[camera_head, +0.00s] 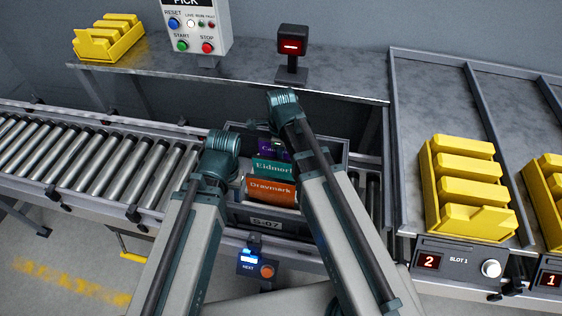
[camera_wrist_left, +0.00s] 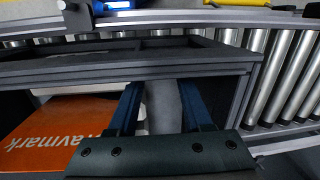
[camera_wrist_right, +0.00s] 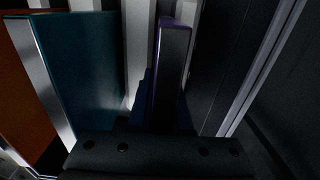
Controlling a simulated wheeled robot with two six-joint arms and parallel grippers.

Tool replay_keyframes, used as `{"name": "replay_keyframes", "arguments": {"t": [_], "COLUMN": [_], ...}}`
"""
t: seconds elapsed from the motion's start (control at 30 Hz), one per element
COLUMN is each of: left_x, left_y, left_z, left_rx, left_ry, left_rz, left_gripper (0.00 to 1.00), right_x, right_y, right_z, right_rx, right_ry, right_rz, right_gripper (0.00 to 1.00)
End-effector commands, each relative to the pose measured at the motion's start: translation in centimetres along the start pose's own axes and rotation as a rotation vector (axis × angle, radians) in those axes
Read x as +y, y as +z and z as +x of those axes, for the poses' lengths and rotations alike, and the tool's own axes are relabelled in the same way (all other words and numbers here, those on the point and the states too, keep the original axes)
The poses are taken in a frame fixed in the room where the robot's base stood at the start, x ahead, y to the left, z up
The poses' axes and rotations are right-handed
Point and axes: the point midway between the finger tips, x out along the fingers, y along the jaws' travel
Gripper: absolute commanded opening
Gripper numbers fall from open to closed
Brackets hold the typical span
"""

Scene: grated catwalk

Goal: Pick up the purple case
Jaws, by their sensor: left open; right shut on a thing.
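The purple case (camera_head: 267,147) stands at the back of a dark grey tote (camera_head: 268,222), partly hidden by my right arm and the teal case. In the right wrist view, my right gripper (camera_wrist_right: 167,98) is shut on the top edge of the purple case (camera_wrist_right: 174,58). The case is still down among the others there.
A teal case (camera_head: 272,168) and an orange case (camera_head: 270,190) stand in front of the purple one. The roller conveyor (camera_head: 85,150) runs left. Behind are a shelf, a button box (camera_head: 195,25) and a red-lit scanner (camera_head: 292,48). Yellow bins (camera_head: 465,190) stand right.

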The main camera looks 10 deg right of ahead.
Motion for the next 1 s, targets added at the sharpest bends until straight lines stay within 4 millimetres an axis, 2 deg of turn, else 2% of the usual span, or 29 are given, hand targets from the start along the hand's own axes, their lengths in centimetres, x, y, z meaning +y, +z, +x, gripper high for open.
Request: {"name": "replay_keyframes", "arguments": {"t": [0.27,0.47,1.0], "left_x": [0.0,-0.1,-0.9], "left_y": [0.0,0.1,0.5], "left_z": [-0.1,-1.3,-9.0], "left_rx": [0.0,0.0,0.0], "left_ry": [0.0,0.0,0.0], "left_rz": [0.0,0.0,0.0], "left_gripper": [0.5,0.5,0.5], "right_x": [0.0,0.0,0.0], "right_y": [0.0,0.0,0.0], "right_z": [-0.1,-1.3,-9.1], "right_rx": [0.0,0.0,0.0], "right_ry": [0.0,0.0,0.0], "right_rz": [0.0,0.0,0.0], "right_gripper": [0.0,0.0,0.0]}}
